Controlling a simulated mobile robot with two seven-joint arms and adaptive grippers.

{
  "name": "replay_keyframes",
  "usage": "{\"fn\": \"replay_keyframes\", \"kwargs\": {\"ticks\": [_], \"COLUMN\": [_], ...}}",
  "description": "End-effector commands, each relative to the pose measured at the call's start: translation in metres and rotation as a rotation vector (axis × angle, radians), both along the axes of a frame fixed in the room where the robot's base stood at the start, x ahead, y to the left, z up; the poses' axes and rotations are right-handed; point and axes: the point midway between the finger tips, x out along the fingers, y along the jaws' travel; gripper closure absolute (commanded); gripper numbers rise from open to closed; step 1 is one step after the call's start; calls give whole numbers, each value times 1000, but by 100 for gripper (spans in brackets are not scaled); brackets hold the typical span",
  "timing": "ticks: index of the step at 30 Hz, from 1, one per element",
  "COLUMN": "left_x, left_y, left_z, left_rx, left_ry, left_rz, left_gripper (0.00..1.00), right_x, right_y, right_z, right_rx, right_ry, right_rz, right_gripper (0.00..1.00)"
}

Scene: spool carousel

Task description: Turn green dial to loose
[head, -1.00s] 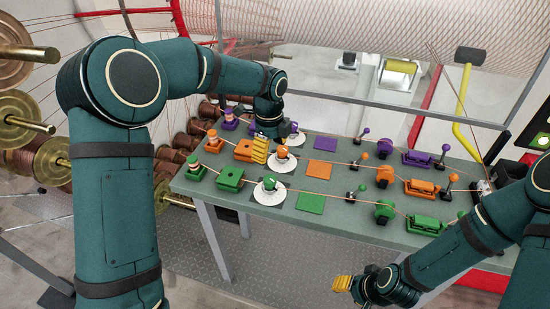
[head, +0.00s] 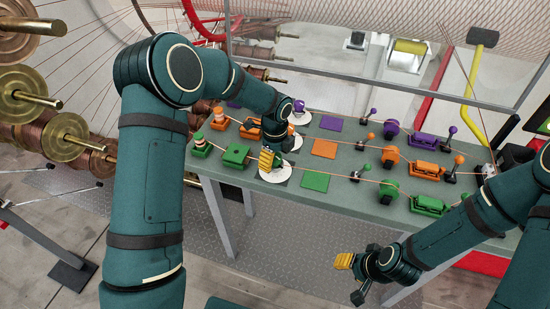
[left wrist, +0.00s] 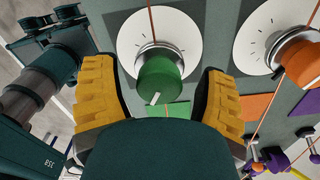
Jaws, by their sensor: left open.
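The green dial (left wrist: 160,78) is a round knob on a white scale disc with tick marks. In the left wrist view it sits between the two yellow finger pads of my left gripper (left wrist: 160,92), with a gap on each side. A white pointer shows on its lower left edge; the scale lettering is unreadable. In the head view my left gripper (head: 268,158) is over the dial and hides it; part of its white disc (head: 274,177) shows. My left gripper is open and empty. My right gripper (head: 351,280) is open and empty in front of the table.
The orange dial (left wrist: 302,62) stands close beside the green one. On the grey-green table (head: 340,190) are rows of purple, orange and green parts, with thin wires along them. A green block (head: 236,155) is left of the dial and a green plate (head: 315,181) right.

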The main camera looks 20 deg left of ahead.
Motion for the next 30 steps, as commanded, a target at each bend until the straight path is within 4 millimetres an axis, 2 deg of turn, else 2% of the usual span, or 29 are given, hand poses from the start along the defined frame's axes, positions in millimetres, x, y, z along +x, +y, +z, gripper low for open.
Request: {"fn": "replay_keyframes", "kwargs": {"ticks": [9, 10, 14, 15, 16, 23, 30], "left_x": [0, 0, 0, 0, 0, 0, 0], "left_y": [0, 0, 0, 0, 0, 0, 0], "left_z": [-3, -3, -3, -3, -3, -3, -4], "left_rx": [0, 0, 0, 0, 0, 0, 1], "left_ry": [0, 0, 0, 0, 0, 0, 0], "left_rz": [1, 0, 1, 1, 0, 10, 95], "left_gripper": [28, 30, 76, 90, 96, 97, 97], "right_x": [0, 0, 0, 0, 0, 0, 0], "right_y": [0, 0, 0, 0, 0, 0, 0], "right_z": [0, 0, 0, 0, 0, -1, -5], "right_rx": [0, 0, 0, 0, 0, 0, -1], "right_ry": [0, 0, 0, 0, 0, 0, 0], "right_rz": [0, 0, 0, 0, 0, 0, 0], "right_gripper": [53, 53, 53, 53, 53, 53, 53]}}
